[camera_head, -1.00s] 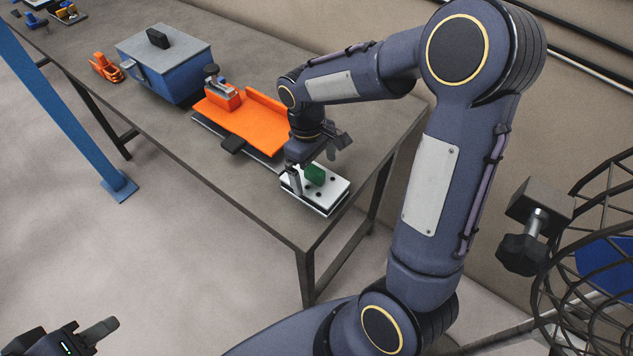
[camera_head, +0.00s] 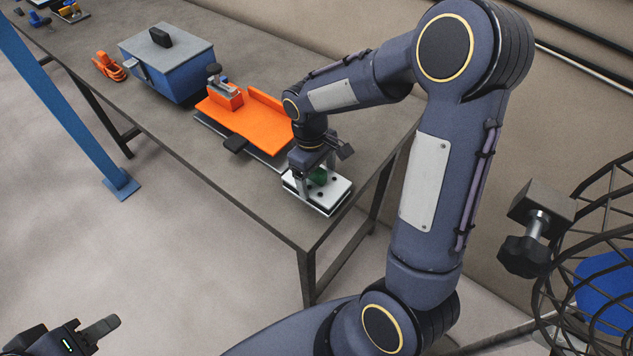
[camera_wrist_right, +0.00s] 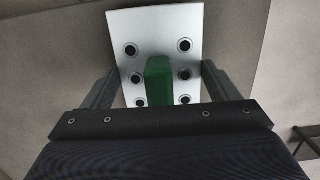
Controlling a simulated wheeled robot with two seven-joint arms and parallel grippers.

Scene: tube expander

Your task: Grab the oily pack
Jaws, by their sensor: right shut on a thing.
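A pale, flat pack (camera_head: 334,193) with dark round holes and a green block (camera_head: 319,177) on top sits near the bench's front right corner. I take it to be the oily pack. In the right wrist view, the pack (camera_wrist_right: 208,40) lies under my right gripper (camera_wrist_right: 160,88), with one finger at each long side and the green block between them. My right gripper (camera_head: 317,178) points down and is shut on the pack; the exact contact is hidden. My left gripper (camera_head: 105,326) is at the lower left, away from the bench, with one finger clearly visible.
An orange tray (camera_head: 245,124) lies just left of the pack on the bench (camera_head: 230,170). A blue box with a grey lid (camera_head: 170,65) and an orange clamp-like item (camera_head: 107,67) stand further left. A blue post (camera_head: 65,100) stands in front.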

